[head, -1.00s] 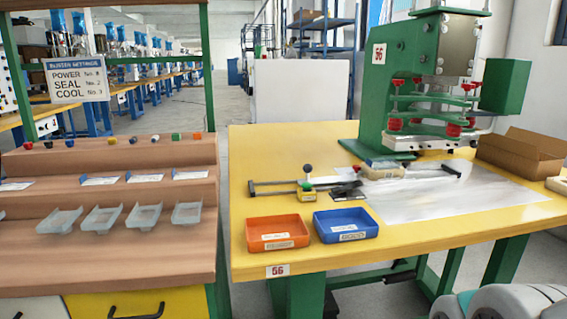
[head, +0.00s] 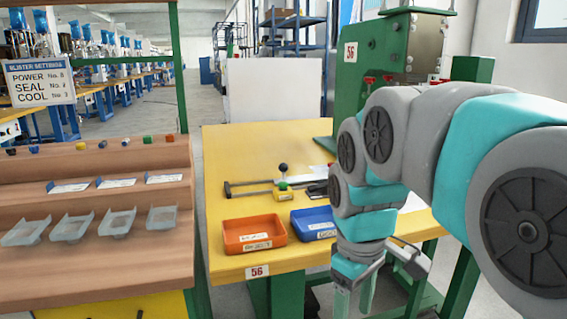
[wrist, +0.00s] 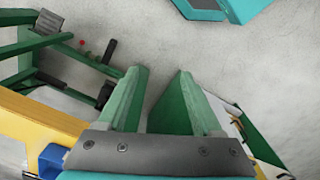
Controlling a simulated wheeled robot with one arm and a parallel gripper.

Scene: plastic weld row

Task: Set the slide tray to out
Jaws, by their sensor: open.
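My gripper (head: 355,303) hangs down with its green fingers in front of the yellow table's front edge, right of the blue bin, in the head view. In the wrist view my gripper (wrist: 161,75) is open, its two fingers apart with only floor between them. The green press (head: 365,65) stands at the back right of the table. My arm covers its lower part and the work area below it, so I cannot make out the slide tray or its position. A dark rail (head: 245,188) shows left of my arm; I cannot tell whether it belongs to the tray.
An orange bin (head: 252,237) and a blue bin (head: 312,226) sit at the front of the yellow table (head: 232,150). A black-knobbed stand (head: 283,168) is behind them. A wooden stepped rack (head: 100,265) holds clear trays at left. The table's back left is clear.

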